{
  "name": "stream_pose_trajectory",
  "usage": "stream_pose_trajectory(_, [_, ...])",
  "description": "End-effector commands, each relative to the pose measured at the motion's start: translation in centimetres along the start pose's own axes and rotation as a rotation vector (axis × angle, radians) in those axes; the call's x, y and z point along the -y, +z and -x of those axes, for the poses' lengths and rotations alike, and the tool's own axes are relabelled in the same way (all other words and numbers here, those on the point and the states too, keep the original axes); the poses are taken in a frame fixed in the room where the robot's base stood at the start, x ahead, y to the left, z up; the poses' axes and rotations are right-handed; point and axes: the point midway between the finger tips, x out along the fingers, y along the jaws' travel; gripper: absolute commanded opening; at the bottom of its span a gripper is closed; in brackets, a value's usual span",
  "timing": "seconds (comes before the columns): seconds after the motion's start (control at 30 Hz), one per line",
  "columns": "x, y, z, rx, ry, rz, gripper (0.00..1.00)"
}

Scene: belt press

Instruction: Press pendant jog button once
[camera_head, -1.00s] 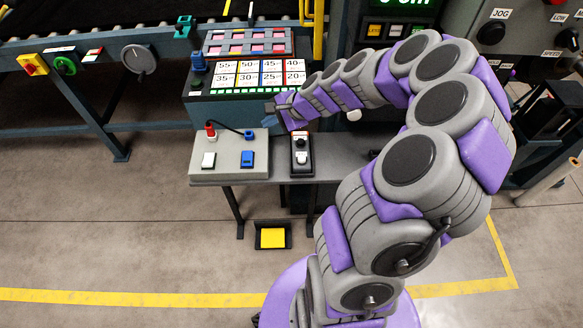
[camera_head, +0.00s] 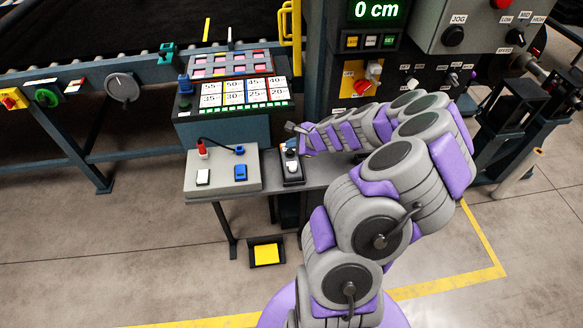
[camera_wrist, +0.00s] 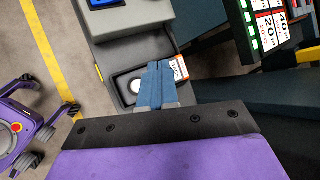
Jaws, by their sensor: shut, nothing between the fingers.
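The pendant (camera_head: 291,172) is a small dark box on the grey bench, with a white button (camera_head: 292,167) on its face and a dark knob above it. In the wrist view the pendant (camera_wrist: 119,88) lies below my fingers, with the round white button (camera_wrist: 134,86) just left of them. My gripper (camera_wrist: 155,66) is shut and empty, its blue fingers together over the pendant's face. In the head view my gripper (camera_head: 291,130) is at the pendant's far end. I cannot tell whether the fingertips touch it.
A grey box (camera_head: 222,171) with white and blue buttons and a red plug stands left of the pendant. A console with number cards (camera_head: 238,92) stands behind. A yellow pedal (camera_head: 266,254) is on the floor. A control panel (camera_head: 480,28) stands at the back right.

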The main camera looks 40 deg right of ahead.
Motion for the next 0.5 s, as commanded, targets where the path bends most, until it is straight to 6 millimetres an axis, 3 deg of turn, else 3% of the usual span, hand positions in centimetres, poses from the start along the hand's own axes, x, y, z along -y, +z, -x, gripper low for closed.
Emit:
stream_pose_trajectory(0.27, [-0.7,-1.9,-1.6,0.001,0.001,-0.004,0.00])
stream_pose_trajectory(0.5, [-2.5,-3.2,-3.8,0.001,0.001,-0.003,0.00])
